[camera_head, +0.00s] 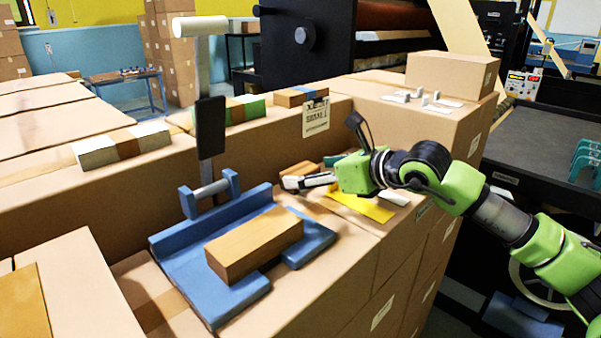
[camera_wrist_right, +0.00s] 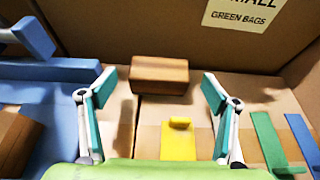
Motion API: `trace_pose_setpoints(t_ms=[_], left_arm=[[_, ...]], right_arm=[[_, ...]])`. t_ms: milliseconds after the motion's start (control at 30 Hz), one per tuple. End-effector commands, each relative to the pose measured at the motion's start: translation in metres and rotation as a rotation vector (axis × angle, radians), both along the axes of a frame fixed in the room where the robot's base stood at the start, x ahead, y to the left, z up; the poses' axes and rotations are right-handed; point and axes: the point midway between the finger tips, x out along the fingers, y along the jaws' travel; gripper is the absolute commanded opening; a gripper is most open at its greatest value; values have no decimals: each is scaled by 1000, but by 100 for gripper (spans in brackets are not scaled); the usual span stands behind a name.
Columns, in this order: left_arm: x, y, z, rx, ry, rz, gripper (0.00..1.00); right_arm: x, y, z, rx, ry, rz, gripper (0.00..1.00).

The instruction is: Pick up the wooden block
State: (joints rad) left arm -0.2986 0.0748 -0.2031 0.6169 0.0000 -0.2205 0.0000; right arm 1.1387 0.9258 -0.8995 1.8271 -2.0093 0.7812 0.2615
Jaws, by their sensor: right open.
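A small brown wooden block (camera_wrist_right: 159,75) lies on the cardboard surface, close to the cardboard wall behind it. It also shows in the head view (camera_head: 297,169), partly hidden behind a finger. My right gripper (camera_wrist_right: 157,92) is open and empty. The block lies ahead of it, between the lines of its two fingers and apart from them. A larger wooden block (camera_head: 254,243) rests on the blue metal fixture (camera_head: 176,247) left of the gripper. Its edge also shows in the wrist view (camera_wrist_right: 18,143). My left gripper is not in view.
A yellow piece (camera_wrist_right: 180,140) lies between the fingers, nearer my palm. Green (camera_wrist_right: 268,140) and blue (camera_wrist_right: 302,138) strips lie at the right. The fixture's upright post (camera_head: 209,125) stands left of the gripper. A labelled carton wall (camera_head: 316,118) rises behind the block.

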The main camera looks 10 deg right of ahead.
Motion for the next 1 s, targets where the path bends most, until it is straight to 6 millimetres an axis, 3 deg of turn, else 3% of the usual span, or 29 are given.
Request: trace_pose_setpoints(t_ms=[33,133,300,533,567,700,1000], left_arm=[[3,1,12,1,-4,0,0],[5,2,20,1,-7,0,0],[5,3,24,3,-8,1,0],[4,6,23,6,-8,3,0],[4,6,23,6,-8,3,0],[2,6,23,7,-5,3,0],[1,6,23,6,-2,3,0]], right_arm=[[6,5,5,1,2,1,81],[17,13,0,1,2,1,81],[29,20,-9,1,2,1,81],[30,21,-11,1,0,2,81],[30,21,-11,1,0,2,75],[30,21,-11,1,0,2,39],[30,21,-10,1,0,2,37]])
